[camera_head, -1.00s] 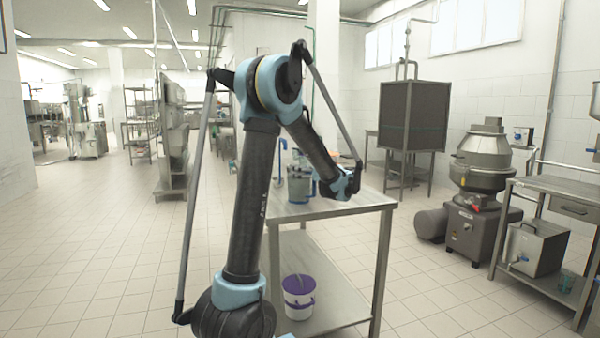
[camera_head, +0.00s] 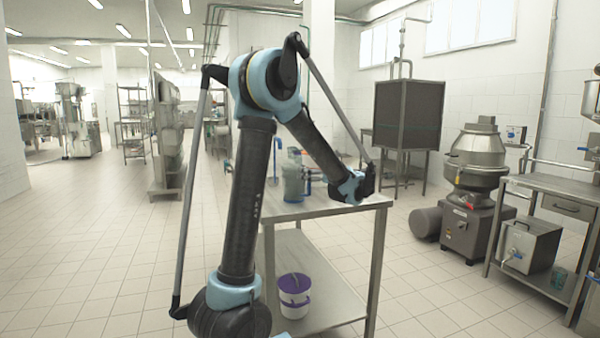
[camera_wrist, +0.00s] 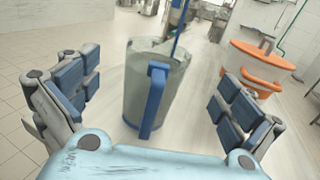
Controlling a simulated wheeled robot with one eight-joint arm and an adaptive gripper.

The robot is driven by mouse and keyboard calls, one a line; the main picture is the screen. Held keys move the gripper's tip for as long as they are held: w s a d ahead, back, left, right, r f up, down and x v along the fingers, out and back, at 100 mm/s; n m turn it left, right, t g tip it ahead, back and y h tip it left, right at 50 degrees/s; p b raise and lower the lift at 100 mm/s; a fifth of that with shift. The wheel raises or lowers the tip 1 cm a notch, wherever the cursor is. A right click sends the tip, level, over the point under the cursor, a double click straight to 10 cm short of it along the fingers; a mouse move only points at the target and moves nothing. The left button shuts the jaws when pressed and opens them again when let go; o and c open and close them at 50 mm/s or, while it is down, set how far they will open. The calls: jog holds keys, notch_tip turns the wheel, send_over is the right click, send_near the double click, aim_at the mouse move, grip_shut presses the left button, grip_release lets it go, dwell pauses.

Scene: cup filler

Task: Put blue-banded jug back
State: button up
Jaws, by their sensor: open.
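A clear grey jug (camera_wrist: 152,88) with a blue handle stands upright on the table in the wrist view, straight ahead of my gripper (camera_wrist: 158,98). My gripper is open, with one blue-padded finger to each side of the jug's near side. The handle faces my gripper; I cannot tell whether the jug touches a finger. In the head view a bluish jug (camera_head: 294,184) stands on the steel table (camera_head: 340,207), left of my wrist. My fingers are hidden there.
An orange-rimmed item (camera_wrist: 262,62) stands right of the jug in the wrist view. A white bucket with a purple lid (camera_head: 294,298) is on the table's lower shelf. A mixer (camera_head: 475,170) and a side table (camera_head: 555,195) stand right. Open tiled floor lies left.

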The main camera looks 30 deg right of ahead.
jog(key=shift+s+d, duration=0.15)
jog(key=shift+s, duration=0.85)
jog(key=shift+s+d, duration=0.15)
jog(key=shift+s, duration=0.8)
jog(key=shift+a, duration=0.1)
